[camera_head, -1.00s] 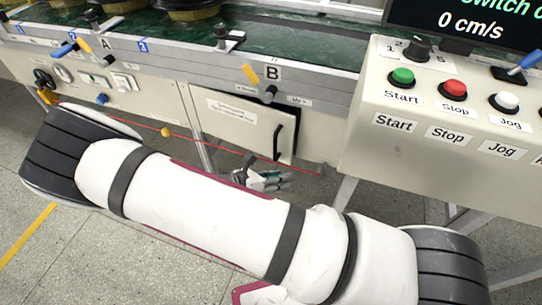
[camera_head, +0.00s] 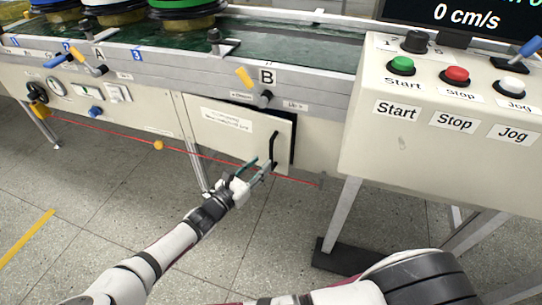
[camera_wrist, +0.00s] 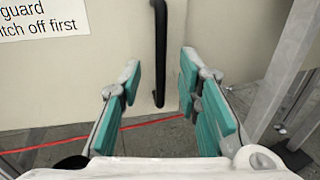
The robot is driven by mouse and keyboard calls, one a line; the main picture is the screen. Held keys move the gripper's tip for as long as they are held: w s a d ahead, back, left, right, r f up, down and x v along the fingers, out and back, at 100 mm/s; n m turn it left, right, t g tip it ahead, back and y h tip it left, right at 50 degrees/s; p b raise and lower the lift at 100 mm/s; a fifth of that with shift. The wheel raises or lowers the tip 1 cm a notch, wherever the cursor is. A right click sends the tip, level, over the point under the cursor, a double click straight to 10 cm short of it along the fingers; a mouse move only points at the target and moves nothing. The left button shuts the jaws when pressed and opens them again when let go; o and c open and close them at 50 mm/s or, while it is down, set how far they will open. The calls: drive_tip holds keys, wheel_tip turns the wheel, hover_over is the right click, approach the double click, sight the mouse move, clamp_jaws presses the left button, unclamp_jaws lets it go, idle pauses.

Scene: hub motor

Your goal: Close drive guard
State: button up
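The drive guard (camera_head: 225,142) is a cream panel door low on the conveyor's front, under the letter B. It stands ajar: a dark gap shows along its top and right edges. Its black vertical handle (camera_head: 274,150) is near the right edge. My gripper (camera_head: 260,164) is open and empty, close to the lower part of the handle. In the wrist view, the teal-padded fingers of my gripper (camera_wrist: 160,80) are spread left and right of the line of the handle (camera_wrist: 160,45). The handle looks ahead of the fingertips; I cannot tell whether they touch it.
A control box (camera_head: 430,150) with Start, Stop and Jog buttons stands to the right on metal legs. A red cord (camera_head: 120,136) runs low along the conveyor front. The floor in front is open.

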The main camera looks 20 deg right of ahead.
sight(271, 154)
drive_tip(key=b+x, duration=0.1)
drive_tip(key=x, duration=0.5)
drive_tip(key=shift+w+d, duration=0.2)
drive_tip(key=shift+d, duration=0.1)
clamp_jaws()
